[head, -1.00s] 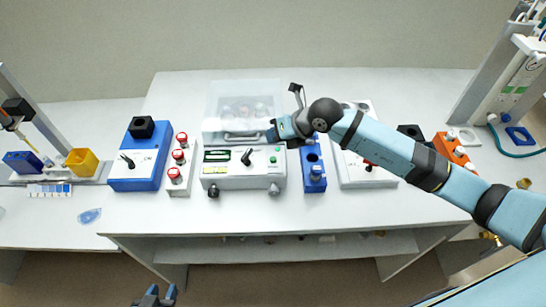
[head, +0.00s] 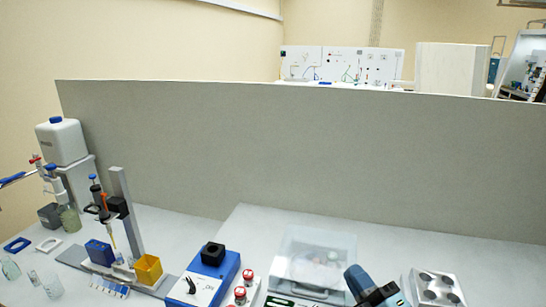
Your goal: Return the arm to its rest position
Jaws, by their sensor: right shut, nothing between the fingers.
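My right gripper (head: 370,287) shows only in part at the bottom edge of the head view, as a blue and black piece just right of the clear-lidded device. It is shut and holds nothing; its fingertips cannot be made out clearly. The clear-lidded device (head: 312,262) stands on the white bench, its lower front cut off by the frame. The rest of my right arm is out of view. My left gripper is not in view.
A grey partition (head: 330,160) stands behind the bench. A blue device with a black block (head: 213,253), red-topped knobs (head: 247,275) and a pipette stand (head: 125,210) are to the left. A metal plate with round wells (head: 437,287) is to the right.

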